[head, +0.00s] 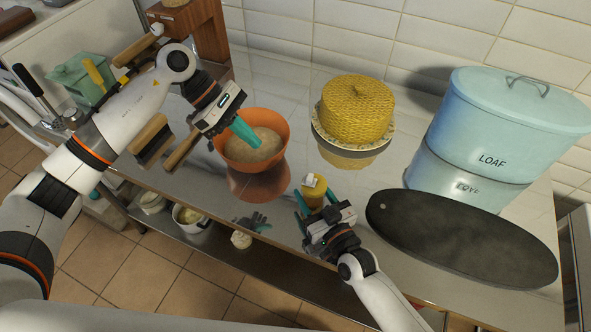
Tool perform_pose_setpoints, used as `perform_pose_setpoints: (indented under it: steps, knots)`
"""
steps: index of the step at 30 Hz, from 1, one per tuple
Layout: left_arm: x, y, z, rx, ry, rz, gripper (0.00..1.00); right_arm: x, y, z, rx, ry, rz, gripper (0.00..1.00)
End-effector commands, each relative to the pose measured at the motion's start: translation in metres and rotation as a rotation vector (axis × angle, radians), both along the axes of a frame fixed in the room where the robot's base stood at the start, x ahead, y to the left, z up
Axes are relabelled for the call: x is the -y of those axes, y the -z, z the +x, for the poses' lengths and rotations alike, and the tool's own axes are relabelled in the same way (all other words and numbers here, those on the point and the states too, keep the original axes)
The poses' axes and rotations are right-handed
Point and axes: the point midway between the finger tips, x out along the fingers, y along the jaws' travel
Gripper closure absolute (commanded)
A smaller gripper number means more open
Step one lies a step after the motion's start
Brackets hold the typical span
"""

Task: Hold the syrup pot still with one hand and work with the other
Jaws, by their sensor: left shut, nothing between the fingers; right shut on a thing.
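The syrup pot (316,198) looks like the small yellow pot with a white top, standing near the front of the steel counter. My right gripper (318,200) is shut on it, with one teal finger on each side. Its lower part is partly hidden by the gripper. My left gripper (254,143) is shut and empty, its teal fingertips over the orange bowl (222,147). The bowl holds a pale beige, flour-like heap (262,153). I cannot tell whether the fingertips touch the heap.
A yellow honeycomb-textured cake (358,108) sits on a stand behind the pot. A dark oval board (460,238) lies right of my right gripper. A blue LOAF bin (505,130) stands at the back right.

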Motion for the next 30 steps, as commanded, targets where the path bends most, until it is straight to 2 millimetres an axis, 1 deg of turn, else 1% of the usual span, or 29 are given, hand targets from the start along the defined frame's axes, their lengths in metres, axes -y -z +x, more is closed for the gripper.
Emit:
perform_pose_setpoints:
  steps: [1,2,5,8,19,24,27,30]
  knots:
    - [-0.009,0.002,0.001,-0.001,-0.007,-0.028,1.00,0.000,0.001,0.000,-0.002,-0.001,-0.001,0.75]
    - [-0.011,0.003,0.002,0.002,-0.006,-0.043,1.00,0.000,0.001,0.000,-0.002,-0.001,-0.001,0.75]
    - [-0.011,0.007,0.002,0.008,-0.004,-0.066,1.00,0.000,0.001,0.000,-0.002,-0.001,-0.001,0.75]
    - [-0.001,0.018,-0.001,0.008,-0.002,-0.066,1.00,0.000,0.001,0.000,-0.001,-0.001,-0.001,0.75]
    - [0.054,0.072,-0.014,0.007,-0.002,-0.065,1.00,0.000,0.001,0.000,-0.001,-0.001,-0.001,0.75]
    - [0.079,0.072,-0.018,0.010,-0.003,-0.065,1.00,0.000,0.001,0.000,-0.002,-0.001,-0.001,0.75]
    - [0.087,0.072,-0.020,0.010,-0.003,-0.064,1.00,0.000,0.001,0.000,-0.002,-0.001,-0.001,0.75]
    - [0.091,0.072,-0.021,0.009,-0.004,-0.063,1.00,0.000,0.001,0.000,-0.002,-0.001,-0.001,0.75]
